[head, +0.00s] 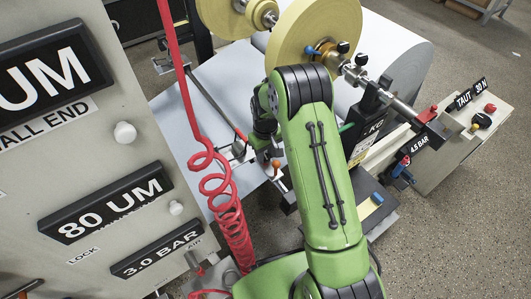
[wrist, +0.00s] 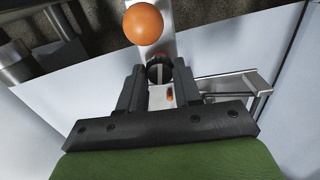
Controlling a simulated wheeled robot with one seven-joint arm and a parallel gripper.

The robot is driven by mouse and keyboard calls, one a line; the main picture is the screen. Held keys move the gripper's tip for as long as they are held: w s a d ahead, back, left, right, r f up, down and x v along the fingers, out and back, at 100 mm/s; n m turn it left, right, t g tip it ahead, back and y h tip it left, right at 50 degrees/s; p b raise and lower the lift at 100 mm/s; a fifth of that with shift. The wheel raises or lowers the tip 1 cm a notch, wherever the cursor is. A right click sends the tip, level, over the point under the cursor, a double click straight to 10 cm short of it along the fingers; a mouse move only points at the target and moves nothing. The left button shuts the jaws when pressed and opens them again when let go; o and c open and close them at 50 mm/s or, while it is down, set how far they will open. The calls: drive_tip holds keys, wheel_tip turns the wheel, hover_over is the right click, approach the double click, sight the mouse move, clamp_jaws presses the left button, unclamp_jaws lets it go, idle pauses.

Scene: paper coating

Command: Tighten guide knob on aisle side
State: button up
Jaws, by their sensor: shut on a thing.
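In the wrist view, my gripper (wrist: 158,78) has its two dark fingers on either side of a small dark round knob (wrist: 158,67) with a pale stripe across it. The fingers are shut on this knob at their tips. The knob sits on a pale metal bar. In the head view, my green arm hides most of the gripper and the knob. The wrist end points down beside the white paper web, close to a small orange ball. I cannot read a label on the knob.
An orange ball handle (wrist: 143,24) is just beyond the knob; it also shows in the head view (head: 276,163). A coiled red hose (head: 222,190) hangs left of my arm, beside a grey labelled panel (head: 75,170). A yellow roll (head: 310,35) stands behind.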

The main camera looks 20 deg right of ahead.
drive_tip(key=m, duration=0.4)
drive_tip(key=shift+p, duration=0.35)
drive_tip(key=m, duration=0.4)
drive_tip(key=shift+m, duration=0.4)
drive_tip(key=m, duration=0.4)
drive_tip(key=shift+p, duration=0.4)
drive_tip(key=shift+m, duration=2)
drive_tip(key=o, duration=1)
drive_tip(key=shift+o, duration=0.2)
drive_tip(key=shift+r, duration=0.15)
